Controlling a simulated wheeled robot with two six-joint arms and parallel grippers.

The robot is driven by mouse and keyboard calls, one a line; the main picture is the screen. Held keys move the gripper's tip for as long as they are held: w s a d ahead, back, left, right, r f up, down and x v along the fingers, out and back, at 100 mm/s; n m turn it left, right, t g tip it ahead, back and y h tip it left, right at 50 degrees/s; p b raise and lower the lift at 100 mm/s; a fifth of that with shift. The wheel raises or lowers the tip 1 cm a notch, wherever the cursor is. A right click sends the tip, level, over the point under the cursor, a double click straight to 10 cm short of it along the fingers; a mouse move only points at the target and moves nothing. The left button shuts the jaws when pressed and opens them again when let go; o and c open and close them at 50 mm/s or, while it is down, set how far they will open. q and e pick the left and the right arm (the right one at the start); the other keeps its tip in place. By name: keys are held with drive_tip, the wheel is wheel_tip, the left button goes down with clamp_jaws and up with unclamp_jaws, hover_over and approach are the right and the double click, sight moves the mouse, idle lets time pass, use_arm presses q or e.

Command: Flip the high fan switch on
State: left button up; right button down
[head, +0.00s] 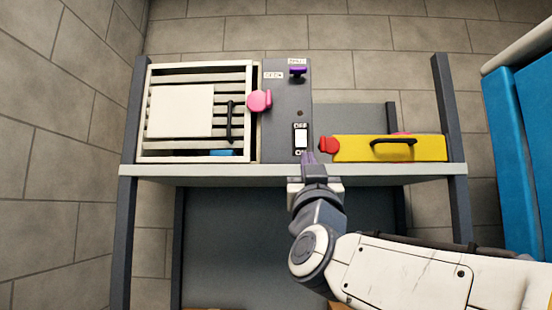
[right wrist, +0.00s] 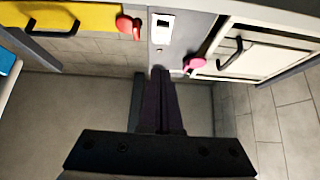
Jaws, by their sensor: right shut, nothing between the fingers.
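The fan switch (head: 301,137) is a white rocker in a black frame on a grey panel (head: 279,120). OFF is printed above it and ON below it. It also shows at the top of the right wrist view (right wrist: 162,22), where that picture is turned upside down. I cannot tell for sure which way the rocker is tipped. My right gripper (head: 308,157) is shut and empty. Its dark fingertips are close to the lower end of the switch and partly cover the ON label. Whether they touch the panel is unclear. My left gripper is not in view.
A white slatted frame (head: 142,120) with a black handle and a pink catch (head: 259,100) is left of the panel. A purple lever (head: 297,71) is at its top. A yellow box (head: 430,148) with a red catch (head: 329,144) is close on the right. A shelf edge (head: 230,170) runs below.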

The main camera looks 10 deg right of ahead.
sight(301, 140)
drive_tip(key=shift+w+r, duration=0.1)
drive_tip(key=p+x, duration=0.2)
drive_tip(key=x, duration=0.2)
drive_tip(key=f+p+x, duration=0.1)
drive_tip(key=p+x, duration=0.2)
drive_tip(key=x, duration=0.1)
drive_tip(key=w+p+x, duration=0.1)
drive_tip(key=p+x, duration=0.2)
drive_tip(key=x, duration=0.1)
drive_tip(key=shift+d+f, duration=0.2)
drive_tip(key=shift+f, duration=0.05)
drive_tip(key=shift+w+d+f, duration=0.15)
drive_tip(key=shift+w+f, duration=0.05)
drive_tip(key=shift+w, duration=0.4)
